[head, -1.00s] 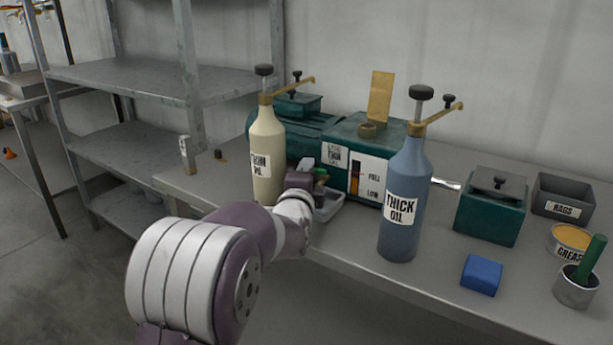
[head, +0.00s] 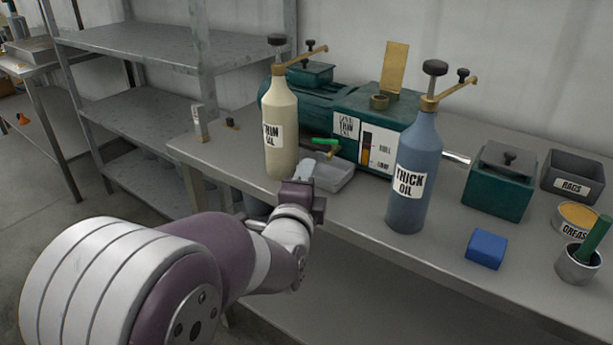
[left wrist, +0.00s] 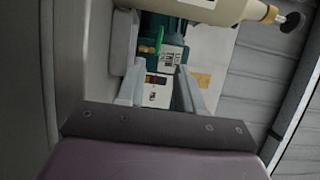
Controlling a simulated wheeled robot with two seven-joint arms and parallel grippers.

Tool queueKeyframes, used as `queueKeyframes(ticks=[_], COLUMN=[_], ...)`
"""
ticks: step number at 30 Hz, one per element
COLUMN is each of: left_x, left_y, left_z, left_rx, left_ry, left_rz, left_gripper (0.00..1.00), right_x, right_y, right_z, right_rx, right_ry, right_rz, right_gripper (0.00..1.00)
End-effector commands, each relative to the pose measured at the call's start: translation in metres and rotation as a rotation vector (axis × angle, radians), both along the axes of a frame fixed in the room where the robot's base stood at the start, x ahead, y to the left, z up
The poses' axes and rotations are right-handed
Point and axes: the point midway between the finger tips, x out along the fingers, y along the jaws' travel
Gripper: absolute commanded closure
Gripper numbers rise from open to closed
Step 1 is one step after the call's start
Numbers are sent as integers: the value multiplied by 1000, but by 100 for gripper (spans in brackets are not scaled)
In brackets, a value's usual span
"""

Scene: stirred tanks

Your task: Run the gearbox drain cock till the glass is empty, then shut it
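The green gearbox (head: 380,110) stands at the back of the bench. The sight glass (head: 366,150) on its white front plate is dark above and yellow-orange below. The drain cock's green handle (head: 325,141) lies sideways above its small brass spout (head: 333,154). A grey tray (head: 341,181) stands under the spout; I cannot make out what is in it. My left gripper (head: 305,170) is in front of the cock and apart from it. In the left wrist view its fingers (left wrist: 157,88) are spread and empty, with the green handle (left wrist: 159,40) beyond them. My right gripper is out of view.
A cream thin-oil bottle (head: 281,140) stands left of the gripper, a blue thick-oil bottle (head: 409,180) to the right. Farther right are a green box (head: 498,185), a blue block (head: 487,249), a rags bin (head: 573,187) and a grease tin (head: 576,217).

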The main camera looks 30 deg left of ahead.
Motion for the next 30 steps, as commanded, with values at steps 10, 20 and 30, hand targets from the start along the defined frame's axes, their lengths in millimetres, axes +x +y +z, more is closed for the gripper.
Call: queueKeyframes(ticks=[10, 20, 30], left_x=[-17, -10, 47], left_y=[74, 76, 55], left_z=[24, -12, 0], left_rx=[-3, 32, -1], left_ry=[113, 52, -2], left_rz=[163, -320, -410], left_gripper=[64, 64, 64], right_x=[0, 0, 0], right_y=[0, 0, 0], right_z=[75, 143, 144], right_rx=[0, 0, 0], right_ry=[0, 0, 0], right_rz=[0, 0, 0], right_gripper=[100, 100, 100])
